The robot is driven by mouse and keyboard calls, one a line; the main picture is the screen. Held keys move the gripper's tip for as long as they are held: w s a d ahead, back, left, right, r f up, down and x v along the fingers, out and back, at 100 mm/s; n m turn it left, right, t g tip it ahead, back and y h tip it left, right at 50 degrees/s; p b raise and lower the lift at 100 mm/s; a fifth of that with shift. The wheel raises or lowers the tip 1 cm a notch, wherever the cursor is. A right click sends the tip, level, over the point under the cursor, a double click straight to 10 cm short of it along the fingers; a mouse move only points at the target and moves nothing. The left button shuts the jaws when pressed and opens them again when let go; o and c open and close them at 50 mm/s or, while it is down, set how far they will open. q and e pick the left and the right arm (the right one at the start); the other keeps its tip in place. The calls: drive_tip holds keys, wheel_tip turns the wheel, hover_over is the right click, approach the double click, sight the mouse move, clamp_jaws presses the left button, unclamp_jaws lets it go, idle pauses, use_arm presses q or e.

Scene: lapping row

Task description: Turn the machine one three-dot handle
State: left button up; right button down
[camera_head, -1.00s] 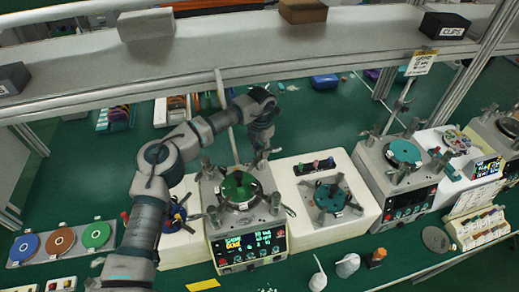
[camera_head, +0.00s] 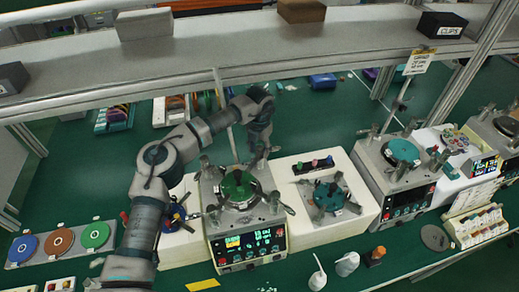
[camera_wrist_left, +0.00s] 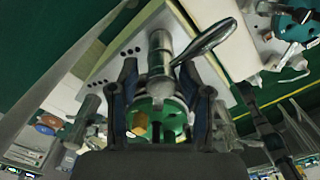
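Machine one (camera_head: 212,215) appears to be the pale block with a green disc (camera_head: 240,186) and a lit panel. Metal posts with lever handles stand around its disc. My left gripper (camera_head: 258,158) is at its far right corner. In the left wrist view, my left gripper (camera_wrist_left: 160,80) is open. Its fingers are on either side of a metal post (camera_wrist_left: 160,48) with a lever handle (camera_wrist_left: 207,40) that points to the upper right. Small dark dots show on the pale top beside this post; I cannot count them surely. Contact with the handle cannot be told. My right gripper is not in view.
A white block with a teal disc (camera_head: 329,196) stands right of the machine, and another machine with a teal disc (camera_head: 403,151) farther right. A shelf (camera_head: 260,50) crosses above the arm. Coloured discs lie on a tray (camera_head: 25,262) at left.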

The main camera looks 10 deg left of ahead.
sight(261, 146)
use_arm(q)
drive_tip(key=shift+w+f, duration=0.2)
drive_tip(key=shift+d+r, duration=0.1)
drive_tip(key=shift+r, duration=0.3)
wheel_tip(261, 146, up, 11)
drive_tip(key=shift+r, duration=0.2)
drive_tip(key=shift+w+d+f, duration=0.1)
idle(0.5)
